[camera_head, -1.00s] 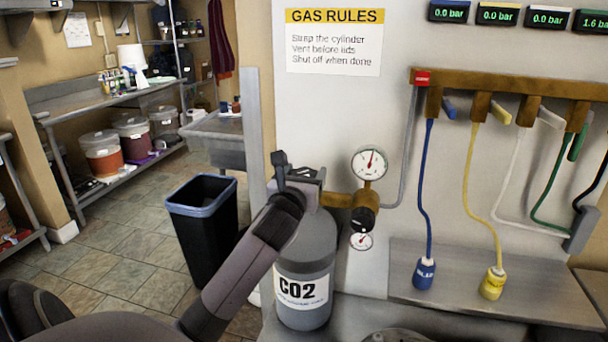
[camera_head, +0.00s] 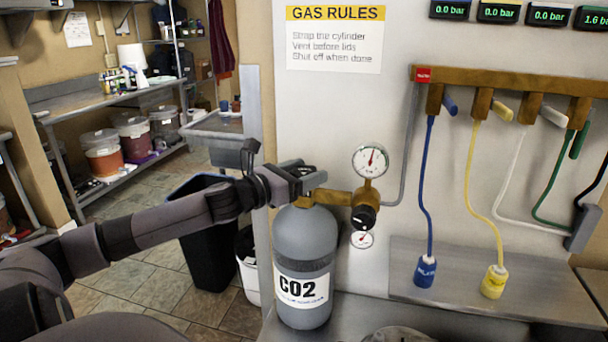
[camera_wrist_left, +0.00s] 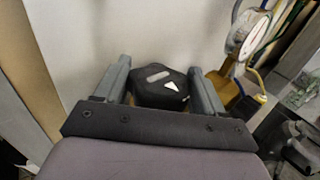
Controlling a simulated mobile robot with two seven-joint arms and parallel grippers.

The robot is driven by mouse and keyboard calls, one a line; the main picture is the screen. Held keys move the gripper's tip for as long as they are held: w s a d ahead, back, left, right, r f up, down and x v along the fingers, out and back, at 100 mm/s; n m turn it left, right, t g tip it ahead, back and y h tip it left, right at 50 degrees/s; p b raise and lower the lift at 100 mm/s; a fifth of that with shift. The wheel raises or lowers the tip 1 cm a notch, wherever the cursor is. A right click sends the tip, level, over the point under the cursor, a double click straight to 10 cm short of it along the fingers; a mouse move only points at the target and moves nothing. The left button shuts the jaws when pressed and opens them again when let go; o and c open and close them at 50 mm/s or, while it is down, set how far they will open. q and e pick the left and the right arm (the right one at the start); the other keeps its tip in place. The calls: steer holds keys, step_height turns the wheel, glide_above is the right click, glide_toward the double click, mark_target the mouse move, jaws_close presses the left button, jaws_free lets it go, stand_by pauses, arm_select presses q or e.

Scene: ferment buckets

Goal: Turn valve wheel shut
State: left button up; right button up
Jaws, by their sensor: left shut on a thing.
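The CO2 cylinder (camera_head: 304,262) stands upright on a grey surface, with a brass valve and regulator (camera_head: 362,212) at its top. The dark valve wheel (camera_wrist_left: 160,88) shows in the left wrist view, with a light bar and a white triangle on its face. My left gripper (camera_head: 312,178) is at the cylinder top, shut on the valve wheel with one finger on each side of it. In the head view the gripper mostly hides the wheel. My right gripper is not in view.
Two gauges, the upper one (camera_head: 370,161) and the lower one (camera_head: 361,239), sit close right of the valve. A brass manifold (camera_head: 520,82) with coloured hoses hangs farther right. A black bin (camera_head: 207,255) stands left of the cylinder.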

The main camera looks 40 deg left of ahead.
arm_select(q)
steer(key=shift+r+m+g+h+b, duration=0.1)
steer(key=shift+m+g+h+b, duration=0.2)
steer(key=shift+m+h, duration=1)
steer(key=shift+r+h, duration=0.1)
steer(key=shift+h, duration=0.3)
steer(key=o, duration=1)
steer(key=shift+w, duration=0.1)
steer(key=shift+c, duration=0.2)
steer(key=shift+f, duration=0.2)
steer(key=shift+v, duration=0.85)
steer(key=shift+p+v, duration=0.55)
steer(key=shift+v, duration=2.2)
steer(key=shift+r, duration=0.15)
steer(key=shift+n, duration=0.3)
